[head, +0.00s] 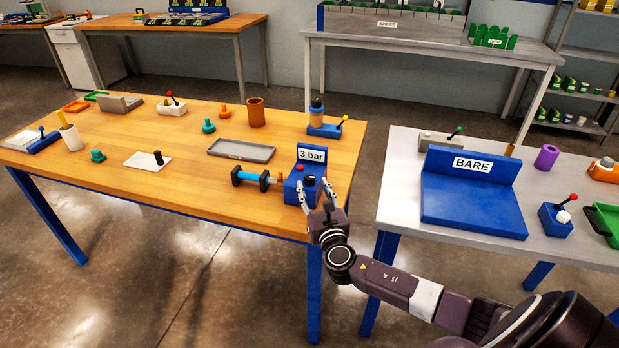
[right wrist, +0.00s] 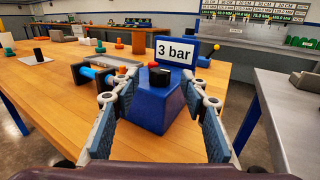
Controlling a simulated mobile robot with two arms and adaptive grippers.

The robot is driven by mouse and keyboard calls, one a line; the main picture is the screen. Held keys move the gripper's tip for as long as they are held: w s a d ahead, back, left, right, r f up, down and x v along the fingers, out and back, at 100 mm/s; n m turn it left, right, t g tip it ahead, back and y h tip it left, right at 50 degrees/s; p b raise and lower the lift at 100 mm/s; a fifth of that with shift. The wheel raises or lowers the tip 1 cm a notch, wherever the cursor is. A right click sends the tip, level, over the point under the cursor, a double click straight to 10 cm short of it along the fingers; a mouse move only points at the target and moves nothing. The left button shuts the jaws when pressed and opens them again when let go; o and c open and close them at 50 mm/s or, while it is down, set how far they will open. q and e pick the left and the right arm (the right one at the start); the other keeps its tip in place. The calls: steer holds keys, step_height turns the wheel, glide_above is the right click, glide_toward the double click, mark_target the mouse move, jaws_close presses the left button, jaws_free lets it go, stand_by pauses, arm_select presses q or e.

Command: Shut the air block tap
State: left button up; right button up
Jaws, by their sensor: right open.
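The air block (head: 291,190) is a blue block with a white "3 bar" sign, near the front right corner of the wooden table. It also fills the middle of the right wrist view (right wrist: 158,108). A black knob (right wrist: 160,77) sits on top of it; I cannot tell whether this is the tap or how it is turned. My right gripper (head: 316,190) is open, with its fingers on either side of the block in the right wrist view and nothing visibly held. I cannot tell whether a finger touches the block. My left gripper is not in view.
A blue and black cylinder (head: 250,179) lies just left of the block. A grey tray (head: 241,150) and a blue stand with a bottle (head: 323,130) are behind. A gap separates the wooden table from the grey table (head: 393,190), which holds a blue "BARE" fixture (head: 470,205).

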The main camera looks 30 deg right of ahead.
mark_target(309, 177)
steer(key=shift+x, duration=2.6)
jaws_close()
steer(key=shift+a+r+m+g+h+p, duration=0.1)
steer(key=shift+m+g+h+p, duration=0.25)
steer(key=shift+m+h, duration=0.3)
steer(key=shift+m+g+h, duration=0.65)
steer(key=shift+m+h, duration=0.1)
steer(key=shift+h, duration=0.8)
